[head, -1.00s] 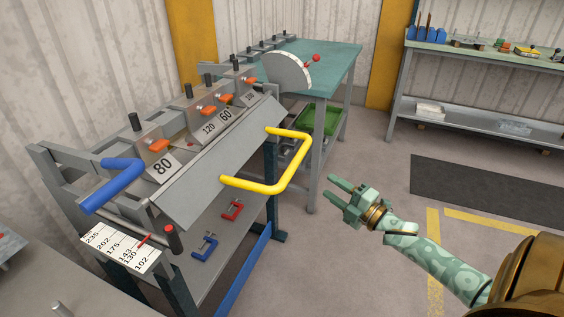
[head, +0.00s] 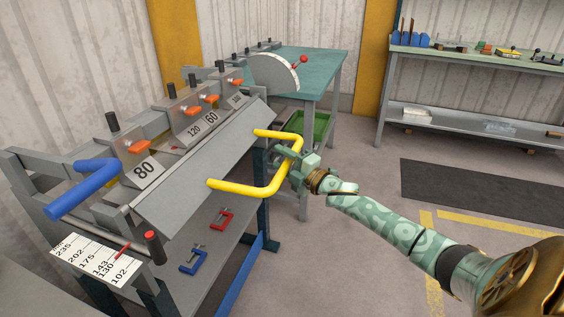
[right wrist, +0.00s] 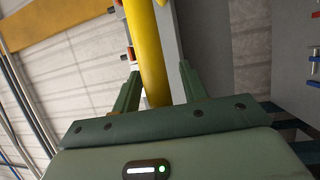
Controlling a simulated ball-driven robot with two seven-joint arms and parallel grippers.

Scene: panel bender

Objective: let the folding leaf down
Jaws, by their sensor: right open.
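The folding leaf (head: 205,165) is the long grey plate along the front of the panel bender, and it stands at a slant. Its yellow U-shaped handle (head: 240,190) sticks out from the leaf toward the right. My right gripper (head: 283,153) is at the far right part of this handle, jaws open. In the right wrist view the yellow bar (right wrist: 147,60) runs between the two open fingers (right wrist: 158,85), with space beside it. I cannot tell whether a finger touches it. My left gripper is out of view.
A blue handle (head: 82,188) juts out at the bender's left end, above a number scale (head: 95,262). Red (head: 221,219) and blue (head: 193,260) clamps lie on the lower shelf. A green-topped table (head: 318,67) stands behind. The floor on the right is clear.

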